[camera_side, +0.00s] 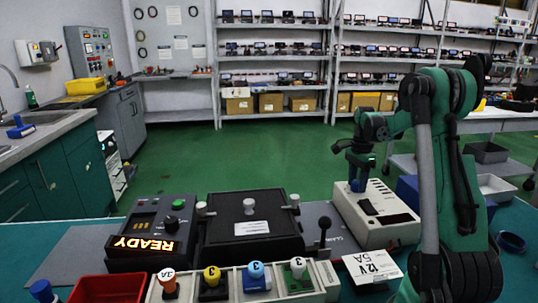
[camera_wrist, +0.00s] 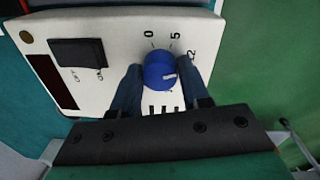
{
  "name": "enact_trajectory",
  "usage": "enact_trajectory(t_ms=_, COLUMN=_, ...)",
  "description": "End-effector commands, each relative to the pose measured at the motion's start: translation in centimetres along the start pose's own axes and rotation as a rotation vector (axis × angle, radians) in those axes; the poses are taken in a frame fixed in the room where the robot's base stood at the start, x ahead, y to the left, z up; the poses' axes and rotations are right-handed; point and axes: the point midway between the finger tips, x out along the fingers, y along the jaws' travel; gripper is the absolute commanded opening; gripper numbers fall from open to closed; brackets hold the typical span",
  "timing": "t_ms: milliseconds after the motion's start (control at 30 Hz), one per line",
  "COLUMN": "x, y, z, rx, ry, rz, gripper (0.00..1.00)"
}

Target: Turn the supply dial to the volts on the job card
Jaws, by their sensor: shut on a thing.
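The white supply unit (camera_side: 385,222) stands right of centre in the side view; its panel (camera_wrist: 110,28) fills the upper part of the wrist view. Its blue dial (camera_wrist: 158,62) has a light mark on its lower right side. The numbers 0, 5 and 12 are printed around the dial; the lower part of the scale is partly hidden. My gripper (camera_wrist: 161,72) is shut on the dial, one finger on each side. In the side view my gripper (camera_side: 358,172) comes down onto the dial from above. The job card (camera_side: 372,265) reads 12V 5A.
A black rocker switch (camera_wrist: 78,53) marked OFF and ON sits beside the dial. A black fixture (camera_side: 250,232) and a box lit READY (camera_side: 142,244) stand left of the supply. Several coloured knobs stand in a front rack (camera_side: 228,292). A red bin (camera_side: 108,289) is at front left.

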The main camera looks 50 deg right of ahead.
Motion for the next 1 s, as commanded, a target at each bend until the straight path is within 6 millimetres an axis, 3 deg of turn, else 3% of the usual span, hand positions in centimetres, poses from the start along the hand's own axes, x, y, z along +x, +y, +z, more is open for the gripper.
enact_trajectory(t_ms=200, x=-0.1, y=0.0, z=-0.1, rx=0.000, ry=0.001, rz=-0.001, gripper=0.00)
enact_trajectory(t_ms=233, x=-0.1, y=0.0, z=-0.1, rx=-0.001, ry=0.001, rz=-0.001, gripper=0.49)
enact_trajectory(t_ms=300, x=0.0, y=0.0, z=0.0, rx=-0.001, ry=0.001, rz=-0.001, gripper=0.69)
enact_trajectory(t_ms=333, x=0.0, y=0.0, z=0.0, rx=-0.001, ry=0.001, rz=0.000, gripper=0.72)
enact_trajectory(t_ms=667, x=-0.3, y=0.0, z=0.0, rx=-0.002, ry=0.001, rz=0.000, gripper=0.72)
enact_trajectory(t_ms=1000, x=-4.6, y=0.0, z=0.0, rx=-0.001, ry=0.001, rz=0.000, gripper=0.72)
